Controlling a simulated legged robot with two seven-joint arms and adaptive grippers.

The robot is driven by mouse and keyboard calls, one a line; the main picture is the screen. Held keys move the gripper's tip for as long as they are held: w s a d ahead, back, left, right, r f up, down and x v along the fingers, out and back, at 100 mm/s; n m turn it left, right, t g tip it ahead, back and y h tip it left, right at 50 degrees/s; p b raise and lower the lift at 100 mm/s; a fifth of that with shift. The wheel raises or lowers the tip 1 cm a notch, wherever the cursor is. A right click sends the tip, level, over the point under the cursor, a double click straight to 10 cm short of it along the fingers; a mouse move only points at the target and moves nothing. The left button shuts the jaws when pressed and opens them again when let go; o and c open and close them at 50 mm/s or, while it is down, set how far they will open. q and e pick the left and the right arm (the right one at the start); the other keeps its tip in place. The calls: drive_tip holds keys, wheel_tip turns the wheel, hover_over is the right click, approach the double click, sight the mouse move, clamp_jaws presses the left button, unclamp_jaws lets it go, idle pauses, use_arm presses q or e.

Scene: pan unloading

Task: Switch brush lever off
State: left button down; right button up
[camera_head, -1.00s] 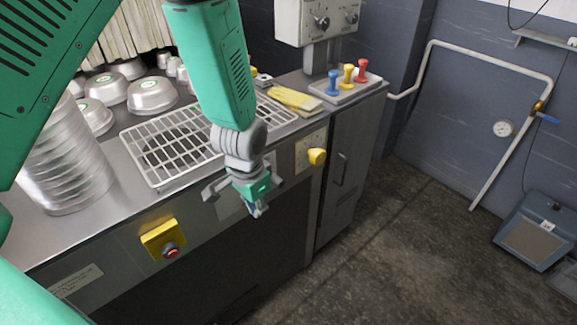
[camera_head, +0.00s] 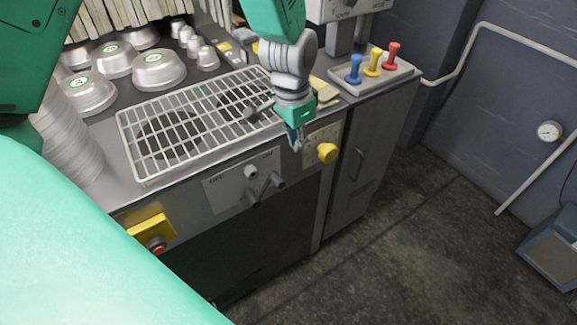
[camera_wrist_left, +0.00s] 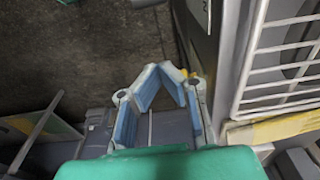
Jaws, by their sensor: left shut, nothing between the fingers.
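The grey brush lever (camera_head: 270,184) is on a pale plate (camera_head: 222,195) on the machine's front. The plate is marked OFF at its left and ON at its right. The lever's handle sticks out to the right, toward the ON side, next to a round grey knob (camera_head: 250,171). My left gripper (camera_head: 297,140) is up and right of the lever, in front of the panel's upper edge, apart from the lever. Its blue-padded fingers also show in the left wrist view (camera_wrist_left: 163,75), shut and empty. The lever is not clear in the wrist view. My right gripper is out of view.
A yellow knob (camera_head: 327,153) sits close to the right of my left gripper. A white wire rack (camera_head: 150,178) and metal pans (camera_head: 158,70) are on the counter. A red button on a yellow box (camera_head: 152,232) is at the lower left.

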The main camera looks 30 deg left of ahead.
use_arm(q)
wheel_tip(320, 180, down, 11)
drive_tip(key=w, duration=0.1)
drive_tip(key=s, duration=0.1)
drive_tip(key=s+r, duration=0.1)
drive_tip(key=s+a+r, duration=0.1)
drive_tip(key=shift+s, duration=0.3)
